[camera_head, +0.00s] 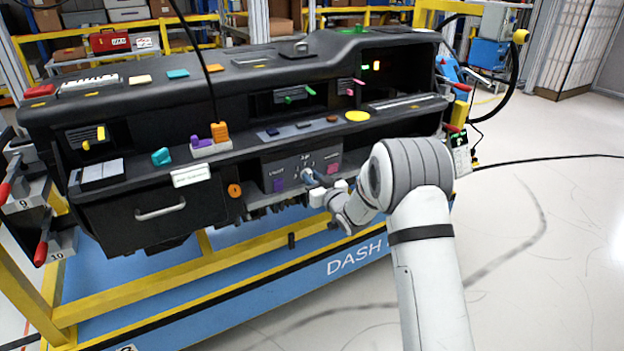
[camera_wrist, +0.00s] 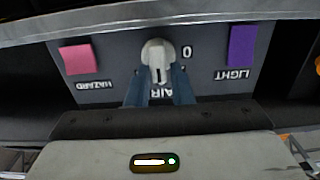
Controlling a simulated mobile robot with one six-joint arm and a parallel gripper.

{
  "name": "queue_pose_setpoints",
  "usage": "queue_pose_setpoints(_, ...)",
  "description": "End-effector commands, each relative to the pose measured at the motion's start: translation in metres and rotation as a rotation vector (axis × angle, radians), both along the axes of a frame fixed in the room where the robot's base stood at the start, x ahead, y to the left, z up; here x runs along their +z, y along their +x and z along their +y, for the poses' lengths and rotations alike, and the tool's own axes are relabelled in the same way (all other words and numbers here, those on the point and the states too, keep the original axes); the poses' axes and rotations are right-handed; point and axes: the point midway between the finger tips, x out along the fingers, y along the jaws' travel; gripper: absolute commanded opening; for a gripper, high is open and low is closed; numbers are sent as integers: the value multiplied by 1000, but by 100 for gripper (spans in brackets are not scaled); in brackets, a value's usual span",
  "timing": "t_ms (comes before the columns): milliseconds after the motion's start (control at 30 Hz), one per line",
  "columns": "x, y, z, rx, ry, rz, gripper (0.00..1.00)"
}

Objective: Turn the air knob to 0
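The air knob (camera_wrist: 157,50) is a pale grey-white knob on the dark centre panel, with an upside-down AIR label below it in the wrist view. A 0 mark (camera_wrist: 187,52) sits just right of it there. The knob's narrow handle points down in that view, toward the label. My gripper (camera_wrist: 161,76) has its two blue-grey fingers on either side of this handle and looks shut on it. In the head view my gripper (camera_head: 314,178) reaches the panel's front from the right. The fingers partly cover the knob and the AIR label.
A pink HAZARD button (camera_wrist: 79,59) and a purple LIGHT button (camera_wrist: 242,46) flank the knob. The panel sits under a dashboard ledge (camera_head: 235,150). A drawer with a handle (camera_head: 160,211) is at the left. Open floor (camera_head: 540,240) lies to the right.

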Motion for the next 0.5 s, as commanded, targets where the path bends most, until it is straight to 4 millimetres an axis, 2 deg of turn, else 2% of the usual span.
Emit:
queue_pose_setpoints(33, 0, 0, 0, 0, 0, 0, 16)
queue_pose_setpoints(233, 0, 0, 0, 0, 0, 0, 0)
queue_pose_setpoints(367, 0, 0, 4, 1, 0, 0, 0)
queue_pose_setpoints(500, -1, 0, 0, 1, -7, -6, 0)
